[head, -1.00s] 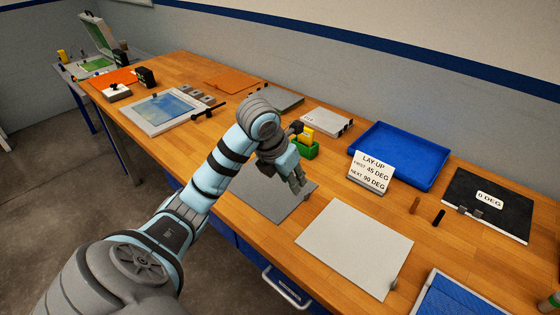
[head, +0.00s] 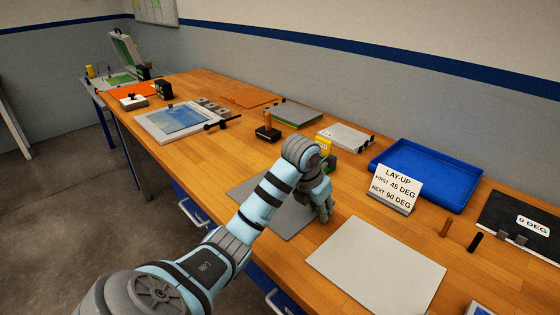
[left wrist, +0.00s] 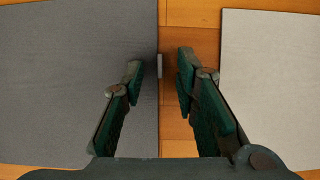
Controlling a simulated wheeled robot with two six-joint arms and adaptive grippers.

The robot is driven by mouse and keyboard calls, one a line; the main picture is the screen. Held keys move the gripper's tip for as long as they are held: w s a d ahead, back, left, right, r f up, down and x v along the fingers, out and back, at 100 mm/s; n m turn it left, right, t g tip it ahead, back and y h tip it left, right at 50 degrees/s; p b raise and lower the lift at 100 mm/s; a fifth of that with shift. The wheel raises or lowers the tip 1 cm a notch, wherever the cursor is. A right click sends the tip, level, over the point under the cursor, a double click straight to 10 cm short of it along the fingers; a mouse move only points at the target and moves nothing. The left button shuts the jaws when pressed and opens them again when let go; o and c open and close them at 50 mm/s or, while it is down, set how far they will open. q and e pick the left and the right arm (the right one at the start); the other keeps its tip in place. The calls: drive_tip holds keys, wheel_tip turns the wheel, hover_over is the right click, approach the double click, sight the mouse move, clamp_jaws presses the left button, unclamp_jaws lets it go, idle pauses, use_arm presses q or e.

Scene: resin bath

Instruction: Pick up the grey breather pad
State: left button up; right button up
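The grey breather pad (head: 264,203), a flat dark grey sheet, lies on the wooden bench, partly hidden by my left arm in the head view. In the left wrist view the grey pad (left wrist: 75,80) fills the left side, with a small grey tab (left wrist: 160,65) at its right edge. My left gripper (head: 325,213) is low over that edge. Its fingers (left wrist: 160,63) are open, one over the pad and one over the bare strip of bench, with the tab between them. Contact with the tab cannot be told. My right gripper is not in view.
A pale grey sheet (head: 375,268) lies just right of the gripper. A narrow strip of bench separates the two sheets.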

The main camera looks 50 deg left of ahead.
use_arm(q)
clamp_jaws()
drive_tip(key=shift+r, duration=0.15)
